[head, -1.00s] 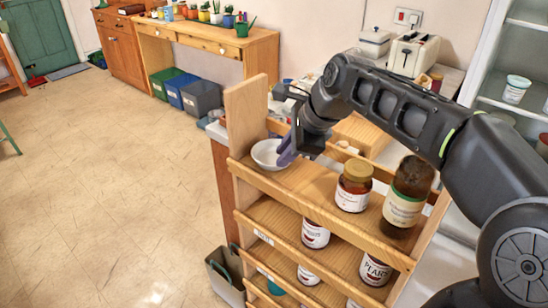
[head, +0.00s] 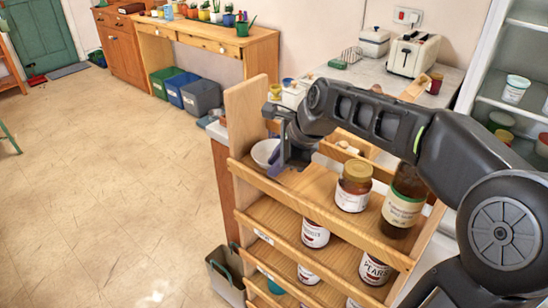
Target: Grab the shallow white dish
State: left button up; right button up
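The shallow white dish (head: 262,152) sits at the left end of the wooden rack's top shelf (head: 310,188), beside the upright end panel. My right gripper (head: 277,158) is at the dish's right side, with its fingers pointing down. It covers the right part of the dish. I cannot tell whether the fingers straddle the rim, touch it or are shut on it. My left gripper is not in view.
A jar with a brown lid (head: 353,186) and a dark bottle (head: 403,200) stand to the right on the same shelf. More jars fill the lower shelves. A toaster (head: 413,54) stands on the counter behind. The floor at left is clear.

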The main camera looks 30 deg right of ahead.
jog(key=shift+c, duration=0.4)
grip_shut()
dwell(0.9)
